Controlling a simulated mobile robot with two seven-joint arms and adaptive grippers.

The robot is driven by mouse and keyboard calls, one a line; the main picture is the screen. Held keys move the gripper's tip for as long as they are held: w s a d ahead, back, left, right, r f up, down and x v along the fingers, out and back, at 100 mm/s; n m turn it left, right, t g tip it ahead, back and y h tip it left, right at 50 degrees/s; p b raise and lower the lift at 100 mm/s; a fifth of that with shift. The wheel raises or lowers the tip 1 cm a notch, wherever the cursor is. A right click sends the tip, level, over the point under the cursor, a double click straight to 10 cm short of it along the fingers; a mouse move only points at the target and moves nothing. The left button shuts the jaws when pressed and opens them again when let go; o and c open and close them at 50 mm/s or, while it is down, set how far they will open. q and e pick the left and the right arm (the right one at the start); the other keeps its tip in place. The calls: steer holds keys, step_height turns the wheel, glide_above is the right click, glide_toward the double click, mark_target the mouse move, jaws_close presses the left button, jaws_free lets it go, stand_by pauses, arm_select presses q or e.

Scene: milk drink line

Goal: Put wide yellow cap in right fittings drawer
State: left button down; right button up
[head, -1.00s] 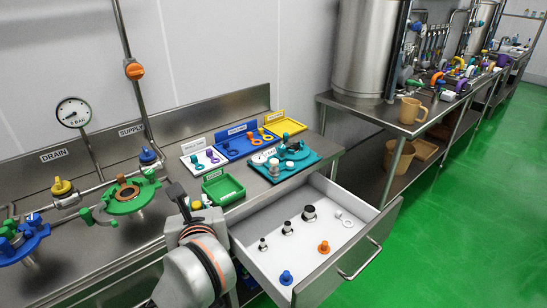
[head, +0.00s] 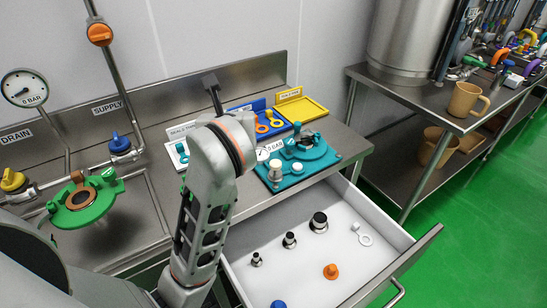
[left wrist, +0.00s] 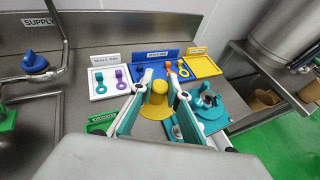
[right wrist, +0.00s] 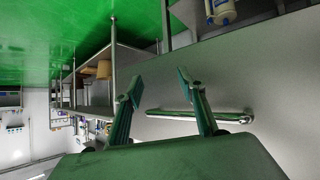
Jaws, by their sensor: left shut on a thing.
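The wide yellow cap (left wrist: 156,101) shows in the left wrist view between the fingers of my left gripper (left wrist: 160,84), which is shut on it above the steel counter. In the head view my left arm hides the gripper and the cap. The open drawer (head: 300,272) is at the lower right of the head view; no label on it is readable. In it are several black-and-silver fittings, an orange cap (head: 331,271), a blue cap (head: 278,304) and a white ring piece (head: 361,234). My right gripper (right wrist: 157,78) is open, near a bar handle (right wrist: 200,116).
A teal tray (head: 330,166) with a teal-and-silver assembly stands on the counter behind the drawer. A blue tray (left wrist: 203,66), a white tray (left wrist: 97,95) and a yellow tray (head: 302,110) line the back.

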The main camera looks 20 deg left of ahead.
arm_select(q)
steer(key=shift+w, duration=0.35)
steer(key=shift+w+f, duration=0.15)
steer(key=shift+f, duration=0.25)
step_height(320, 180, down, 14)
steer(key=b, duration=0.4)
steer(key=shift+r, duration=0.25)
step_height(320, 180, down, 6)
steer(key=shift+r+b, duration=0.25)
steer(key=shift+b, duration=0.6)
arm_select(e)
step_height(320, 180, down, 6)
steer(key=shift+d, duration=0.3)
steer(key=shift+s, duration=0.1)
